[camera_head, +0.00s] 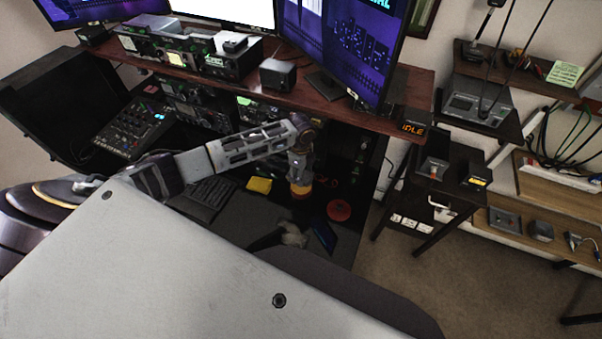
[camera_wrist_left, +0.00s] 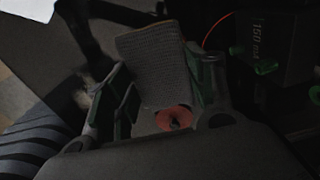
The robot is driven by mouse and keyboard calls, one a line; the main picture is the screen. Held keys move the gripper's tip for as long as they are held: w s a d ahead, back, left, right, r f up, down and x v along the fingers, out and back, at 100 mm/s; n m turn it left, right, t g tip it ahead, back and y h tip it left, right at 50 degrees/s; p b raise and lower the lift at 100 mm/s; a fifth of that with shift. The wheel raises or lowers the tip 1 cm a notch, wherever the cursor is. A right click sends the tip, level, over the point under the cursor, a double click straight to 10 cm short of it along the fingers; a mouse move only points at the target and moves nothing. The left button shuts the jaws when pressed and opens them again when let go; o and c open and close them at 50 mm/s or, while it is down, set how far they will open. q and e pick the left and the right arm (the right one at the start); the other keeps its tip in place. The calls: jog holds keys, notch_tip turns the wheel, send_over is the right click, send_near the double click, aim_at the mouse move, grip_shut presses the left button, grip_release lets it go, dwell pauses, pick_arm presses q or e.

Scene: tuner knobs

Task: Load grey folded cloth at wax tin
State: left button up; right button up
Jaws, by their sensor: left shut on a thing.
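In the left wrist view, my left gripper (camera_wrist_left: 163,72) is shut on the grey folded cloth (camera_wrist_left: 152,65), a ribbed grey slab standing up between the two fingers. A flat round red tin (camera_wrist_left: 173,118), which looks like the wax tin, shows below the cloth, near the right finger. In the head view, a red round tin (camera_head: 339,210) lies on the dark desk surface, right of my left arm's end. Whether the cloth touches the tin cannot be told. My right gripper is not in view.
A yellow cloth or pad (camera_head: 259,185) and a keyboard (camera_head: 205,196) lie left of my left arm. A radio shelf (camera_head: 345,115) with monitors overhangs the desk. A dark chair (camera_head: 345,290) stands in front. A small dark side table (camera_head: 440,185) is at right.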

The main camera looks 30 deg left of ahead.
pick_arm(q)
jog(key=shift+r+p, duration=0.45)
jog(key=shift+r, duration=0.25)
jog(key=shift+n, duration=0.7)
